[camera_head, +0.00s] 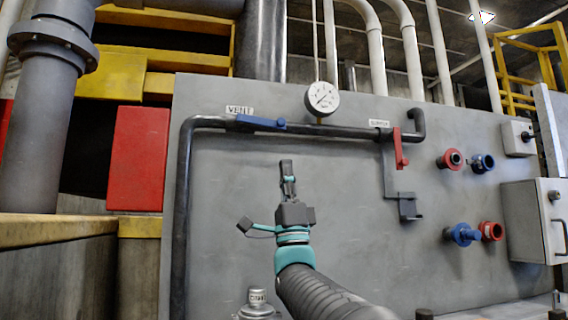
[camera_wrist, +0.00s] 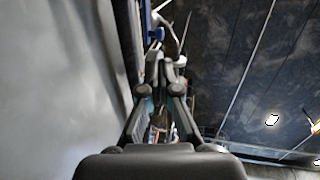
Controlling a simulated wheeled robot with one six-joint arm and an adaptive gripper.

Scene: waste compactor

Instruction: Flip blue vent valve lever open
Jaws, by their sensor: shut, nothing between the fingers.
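The blue vent valve lever (camera_head: 258,123) lies along the dark horizontal pipe, just right of the "VENT" label (camera_head: 239,110). It points sideways, nearly in line with the pipe. My gripper (camera_head: 287,165) is shut and empty. Its fingertips point up, below and slightly right of the lever, apart from it in the head view. In the wrist view my gripper (camera_wrist: 166,65) shows from behind. A blue strip (camera_wrist: 147,20) beyond its tips looks like the lever, partly cut off by the top edge. The exact gap to it cannot be told.
A white gauge (camera_head: 322,98) stands above the pipe (camera_head: 345,131). A red lever (camera_head: 399,148) hangs down at the right, above a dark bracket (camera_head: 409,208). Red and blue fittings (camera_head: 463,234) stick out farther right. The grey panel (camera_head: 228,190) left of my gripper is bare.

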